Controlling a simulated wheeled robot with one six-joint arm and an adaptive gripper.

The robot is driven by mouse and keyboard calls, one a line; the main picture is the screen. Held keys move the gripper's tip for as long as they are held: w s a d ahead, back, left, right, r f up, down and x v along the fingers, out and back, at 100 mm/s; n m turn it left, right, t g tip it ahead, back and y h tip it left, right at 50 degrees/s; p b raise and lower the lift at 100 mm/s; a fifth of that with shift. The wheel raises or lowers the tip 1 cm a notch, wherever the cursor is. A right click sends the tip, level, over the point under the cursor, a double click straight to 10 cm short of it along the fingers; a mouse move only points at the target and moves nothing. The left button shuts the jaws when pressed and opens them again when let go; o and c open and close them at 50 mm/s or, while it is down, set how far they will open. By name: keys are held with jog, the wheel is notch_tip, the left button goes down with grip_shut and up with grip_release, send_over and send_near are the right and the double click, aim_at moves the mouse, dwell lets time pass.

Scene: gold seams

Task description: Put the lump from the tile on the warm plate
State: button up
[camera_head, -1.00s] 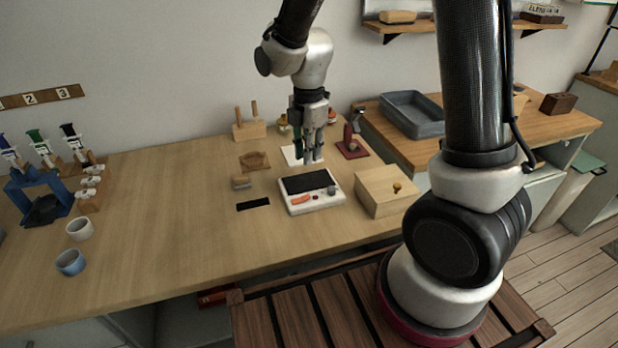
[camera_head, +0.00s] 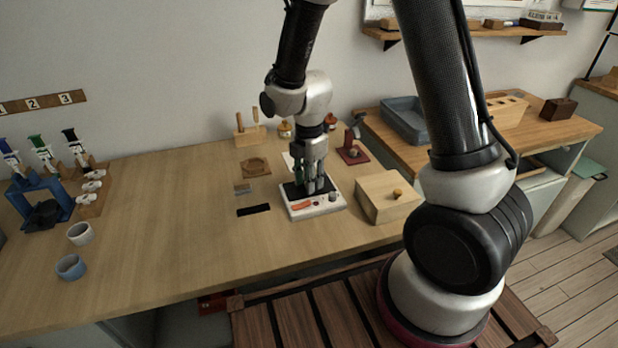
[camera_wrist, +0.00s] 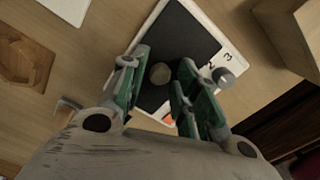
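The warm plate is a white device with a black top (camera_head: 297,192), an orange switch and a knob; it also shows in the wrist view (camera_wrist: 186,38). A small round grey-brown lump (camera_wrist: 160,73) shows against the black top in the wrist view. My gripper (camera_head: 312,190) is low over the plate, pointing down. In the wrist view its green-padded fingers (camera_wrist: 162,66) stand apart on either side of the lump, with gaps showing. The white tile (camera_head: 288,160) lies behind the plate, partly hidden by my gripper; its visible part in the wrist view (camera_wrist: 70,6) is bare.
A black strip (camera_head: 254,210), a small grey-topped block (camera_head: 242,189) and a wooden piece (camera_head: 255,167) lie to the left. A red-based stand (camera_head: 352,152) is behind right. The table's left middle is clear.

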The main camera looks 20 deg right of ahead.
jog(key=shift+r, duration=0.1)
notch_tip(320, 180, up, 12)
jog(key=s+d+r+m+t, duration=0.2)
jog(key=s+d+r+m, duration=0.5)
jog(key=s+m, duration=0.2)
jog(key=s+d+r+m+t, duration=0.2)
jog(key=s+d+r+m, duration=0.5)
jog(key=s+m, duration=0.3)
jog(key=d+m, duration=0.1)
jog(key=m, duration=0.2)
jog(key=shift+d, duration=0.3)
